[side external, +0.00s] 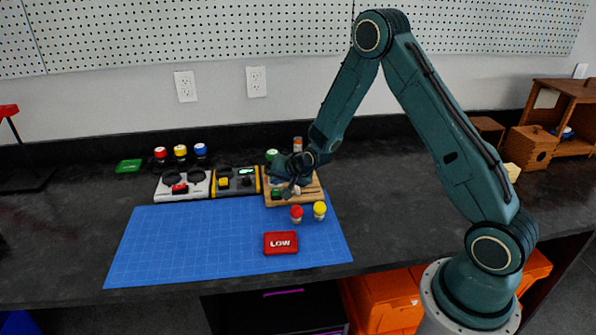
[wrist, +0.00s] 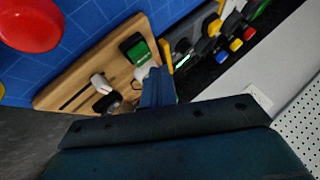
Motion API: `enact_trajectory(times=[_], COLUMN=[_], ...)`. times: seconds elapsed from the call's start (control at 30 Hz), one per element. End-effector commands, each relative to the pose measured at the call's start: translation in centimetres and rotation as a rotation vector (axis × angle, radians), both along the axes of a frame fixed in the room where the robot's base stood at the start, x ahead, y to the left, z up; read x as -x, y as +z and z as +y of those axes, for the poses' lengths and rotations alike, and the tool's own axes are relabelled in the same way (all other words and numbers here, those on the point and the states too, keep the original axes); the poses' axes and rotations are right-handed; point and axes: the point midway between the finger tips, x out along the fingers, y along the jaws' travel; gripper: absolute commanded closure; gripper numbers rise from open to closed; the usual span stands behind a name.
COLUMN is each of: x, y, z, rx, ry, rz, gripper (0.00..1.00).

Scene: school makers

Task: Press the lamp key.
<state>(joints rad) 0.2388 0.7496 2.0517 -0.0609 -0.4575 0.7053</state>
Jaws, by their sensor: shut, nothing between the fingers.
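A wooden board (side external: 312,197) stands at the back right of the blue mat. It carries a green key (wrist: 134,46), a white lever (wrist: 101,83) and a dark round part (wrist: 108,103). No label marks which key is the lamp key. A black and yellow panel with a yellow key (side external: 223,182) and a white panel with a red key (side external: 180,188) stand to its left. My gripper (side external: 288,183) is shut and empty over the wooden board. In the wrist view its fingers (wrist: 155,80) appear beside the green key; contact cannot be told.
Red-capped (side external: 296,213) and yellow-capped (side external: 320,210) jars stand in front of the board. More capped jars stand behind the panels, with a green block (side external: 129,166) at the left. The mat's left part is clear.

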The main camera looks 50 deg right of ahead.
Motion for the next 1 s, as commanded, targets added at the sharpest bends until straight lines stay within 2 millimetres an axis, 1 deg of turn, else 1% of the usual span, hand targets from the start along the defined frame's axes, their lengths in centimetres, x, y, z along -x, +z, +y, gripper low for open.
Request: enact_trajectory(times=[0.23, 0.6, 1.0], x=[0.01, -0.02, 0.0], y=[-0.09, -0.87, -0.93], z=[0.0, 0.0, 0.0], rx=[0.0, 0.0, 0.0], ry=[0.0, 0.001, 0.0], rz=[0.0, -0.001, 0.0], gripper=[1.0, 1.0, 1.0])
